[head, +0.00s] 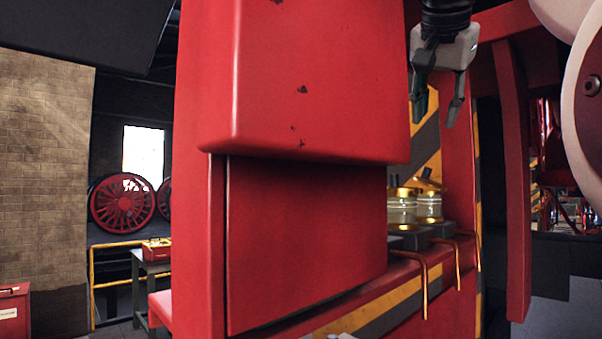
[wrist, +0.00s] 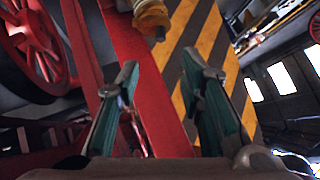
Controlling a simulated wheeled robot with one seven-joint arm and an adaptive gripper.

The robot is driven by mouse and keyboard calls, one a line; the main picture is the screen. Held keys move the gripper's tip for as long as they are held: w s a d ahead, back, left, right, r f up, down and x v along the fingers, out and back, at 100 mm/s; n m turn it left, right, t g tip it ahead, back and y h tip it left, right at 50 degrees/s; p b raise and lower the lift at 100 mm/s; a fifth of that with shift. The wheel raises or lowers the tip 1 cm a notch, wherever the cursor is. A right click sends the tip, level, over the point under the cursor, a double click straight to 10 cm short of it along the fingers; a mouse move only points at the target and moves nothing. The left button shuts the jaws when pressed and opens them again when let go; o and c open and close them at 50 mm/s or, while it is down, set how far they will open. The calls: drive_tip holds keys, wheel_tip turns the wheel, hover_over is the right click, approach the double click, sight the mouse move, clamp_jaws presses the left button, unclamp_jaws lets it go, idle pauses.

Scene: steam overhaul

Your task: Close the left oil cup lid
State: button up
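Two glass oil cups with brass tops stand close together on a red ledge in the head view: the left oil cup (head: 402,210) and the right oil cup (head: 430,207). A tilted brass lid (head: 428,183) shows above them; I cannot tell for sure which cup it belongs to. My gripper (head: 438,108) hangs above the cups, pointing down, open and empty. In the wrist view my gripper (wrist: 161,80) shows its two green-padded fingers apart with nothing between them. A brass part (wrist: 152,18) shows at the top edge there, cut off by the frame.
A large red housing (head: 310,90) fills the middle of the head view, left of the cups. A black-and-yellow striped panel (head: 425,150) stands behind them. Copper pipes (head: 424,285) bend down from the ledge. A red upright (head: 513,180) stands to the right.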

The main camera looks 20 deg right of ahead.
sight(429, 181)
drive_tip(key=x, duration=1.3)
drive_tip(key=shift+w+d+f, duration=0.2)
drive_tip(key=shift+f, duration=0.05)
drive_tip(key=shift+f, duration=0.1)
clamp_jaws()
